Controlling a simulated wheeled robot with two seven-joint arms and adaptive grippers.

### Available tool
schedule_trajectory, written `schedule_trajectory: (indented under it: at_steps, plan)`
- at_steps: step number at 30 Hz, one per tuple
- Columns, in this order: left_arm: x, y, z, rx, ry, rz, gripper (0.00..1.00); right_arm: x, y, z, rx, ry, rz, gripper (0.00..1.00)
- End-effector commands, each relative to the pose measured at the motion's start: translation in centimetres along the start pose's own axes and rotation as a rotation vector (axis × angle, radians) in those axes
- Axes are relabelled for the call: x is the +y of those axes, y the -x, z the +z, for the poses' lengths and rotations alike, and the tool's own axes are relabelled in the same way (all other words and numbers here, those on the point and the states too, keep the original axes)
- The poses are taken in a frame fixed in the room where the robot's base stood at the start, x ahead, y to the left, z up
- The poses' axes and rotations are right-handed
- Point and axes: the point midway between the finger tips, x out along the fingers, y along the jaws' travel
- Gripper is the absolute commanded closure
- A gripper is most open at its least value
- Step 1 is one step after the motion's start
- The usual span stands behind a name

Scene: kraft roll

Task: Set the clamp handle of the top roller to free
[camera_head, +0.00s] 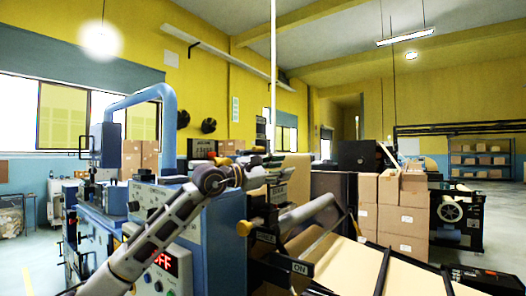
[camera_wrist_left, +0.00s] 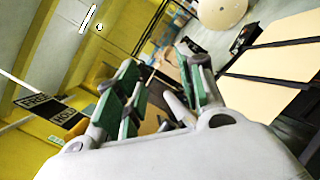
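My left arm reaches up from the lower left in the head view, and its gripper (camera_head: 277,168) is beside the upper part of the machine. In the left wrist view the green-padded fingers of this gripper (camera_wrist_left: 163,88) stand apart. A grey rod-like part (camera_wrist_left: 178,108) shows between and beyond them; I cannot tell whether it is the clamp handle or whether it touches a finger. A dark plate with the words FREE and HOLD (camera_wrist_left: 52,108) lies left of the fingers. The top roller's clamp handle is not clearly visible in the head view. My right gripper is out of view.
A blue machine cabinet (camera_head: 222,240) with a red display (camera_head: 166,262) stands by my left arm. A grey roller (camera_head: 306,214) and an ON label (camera_head: 300,267) are lower right of the gripper. Stacked cardboard boxes (camera_head: 402,218) stand further right.

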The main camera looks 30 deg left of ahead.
Motion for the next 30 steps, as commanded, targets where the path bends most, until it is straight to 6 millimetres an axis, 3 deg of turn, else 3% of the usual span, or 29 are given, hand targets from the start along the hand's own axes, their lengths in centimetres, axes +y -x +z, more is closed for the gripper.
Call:
schedule_trajectory:
  at_steps: [1, 6, 12, 17, 30]
  plan:
    - [1.8, 0.8, -0.1, 0.040, -0.045, 0.024, 0.61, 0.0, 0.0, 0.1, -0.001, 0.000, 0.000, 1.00]
    - [7.1, 3.8, -1.1, 0.185, -0.174, 0.098, 0.61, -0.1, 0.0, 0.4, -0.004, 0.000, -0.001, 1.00]
    - [11.6, 7.0, -1.9, 0.314, -0.258, 0.161, 0.61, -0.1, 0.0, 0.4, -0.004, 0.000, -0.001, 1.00]
    - [12.8, 8.0, -2.2, 0.354, -0.280, 0.180, 0.61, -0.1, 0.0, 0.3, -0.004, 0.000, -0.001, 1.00]
    - [12.8, 7.8, -2.2, 0.353, -0.280, 0.180, 0.61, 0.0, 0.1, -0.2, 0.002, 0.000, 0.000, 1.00]
